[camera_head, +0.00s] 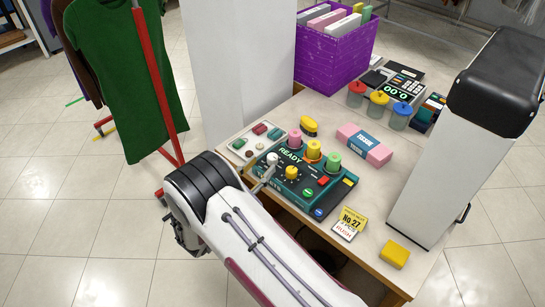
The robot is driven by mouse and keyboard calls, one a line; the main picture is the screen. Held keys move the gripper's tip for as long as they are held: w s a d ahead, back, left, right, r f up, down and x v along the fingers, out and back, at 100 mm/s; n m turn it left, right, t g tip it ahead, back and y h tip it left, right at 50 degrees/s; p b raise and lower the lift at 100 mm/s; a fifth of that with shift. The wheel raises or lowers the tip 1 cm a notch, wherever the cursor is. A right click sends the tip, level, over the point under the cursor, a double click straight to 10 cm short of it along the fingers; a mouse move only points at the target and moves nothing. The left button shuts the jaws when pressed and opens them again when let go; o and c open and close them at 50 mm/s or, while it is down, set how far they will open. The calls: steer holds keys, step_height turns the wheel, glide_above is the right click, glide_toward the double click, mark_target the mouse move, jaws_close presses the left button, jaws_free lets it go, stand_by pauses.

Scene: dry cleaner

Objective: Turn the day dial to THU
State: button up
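A teal control box (318,206) stands on the table, with a green-lit READY display (291,155). A yellow round knob (291,172) sits on its top face, apart from my arm in the picture; it may be the day dial. A lever with a white ball end (272,159) rises at the box's left. No day marks such as THU are readable.
Pink, yellow and green capped items (313,150) stand along the box's back. A purple crate (320,62) stands behind.

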mark_target(270, 160)
steer(key=shift+s+d+f+y, duration=0.15)
steer(key=shift+f+y, duration=0.15)
steer(key=shift+f, duration=0.25)
steer(key=shift+a+f+m, duration=0.2)
steer(key=shift+f+m, duration=0.1)
steer(key=shift+m, duration=0.1)
steer(key=shift+w, duration=0.2)
steer(key=shift+x, duration=3.85)
steer(key=shift+f, duration=0.1)
steer(key=c, duration=1.1)
